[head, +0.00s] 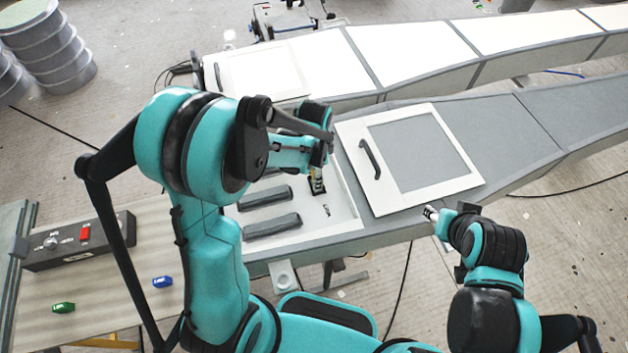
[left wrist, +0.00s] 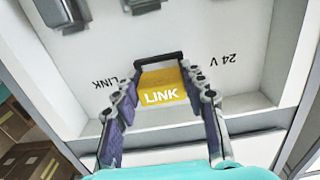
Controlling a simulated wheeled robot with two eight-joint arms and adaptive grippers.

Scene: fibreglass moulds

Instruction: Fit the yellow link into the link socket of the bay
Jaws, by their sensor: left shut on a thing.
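The yellow link (left wrist: 163,88), with white LINK lettering, is between the fingers of my left gripper (left wrist: 161,90), which is shut on it. The black link socket (left wrist: 158,58) shows as a dark rim just beyond the link; the link covers the rest of it. I cannot tell whether the link is above the socket or partly inside. In the head view my left gripper (head: 318,175) points down into the open bay (head: 345,214), over the dark socket, and mostly hides the link. My right gripper (head: 432,213) is beside the bay's front edge; its fingers are too small to read.
Dark grey blocks (head: 272,226) lie in the bay to the left. The lid with a black handle (head: 424,158) lies right of the opening. A side table (head: 120,285) holds a green piece (head: 63,308), a blue piece (head: 162,282) and a switch box (head: 85,238).

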